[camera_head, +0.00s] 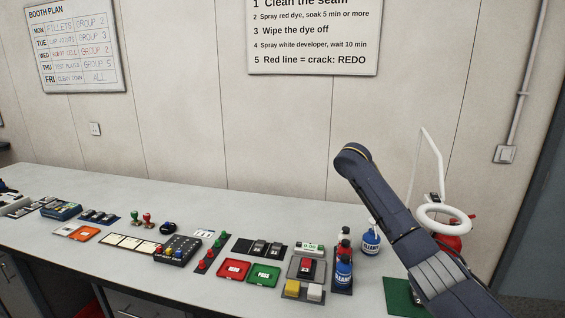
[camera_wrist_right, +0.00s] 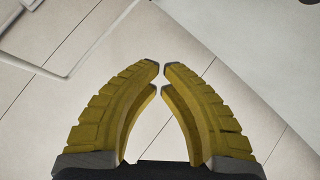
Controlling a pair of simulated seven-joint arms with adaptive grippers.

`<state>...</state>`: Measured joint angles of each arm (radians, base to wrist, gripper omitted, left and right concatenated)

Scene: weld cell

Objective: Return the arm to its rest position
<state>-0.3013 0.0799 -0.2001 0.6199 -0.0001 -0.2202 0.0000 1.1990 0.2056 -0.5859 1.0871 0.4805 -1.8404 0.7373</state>
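My right arm comes in from the lower right in the head view, its dark link raised over the right end of the bench (camera_head: 190,290). Its gripper does not show there. In the right wrist view my right gripper (camera_wrist_right: 162,68) has its two yellow ribbed fingers curved together, the tips almost meeting. Nothing is between them, and pale wall or floor surfaces lie behind. My left arm and left gripper are in neither view.
A white ring lamp (camera_head: 444,219) on a bent stand is close beside my right arm. Blue bottles (camera_head: 371,240) and (camera_head: 344,273) stand left of it. A green mat (camera_head: 397,290) is partly hidden by the arm. Red (camera_head: 233,269) and green trays (camera_head: 263,275) lie mid-bench.

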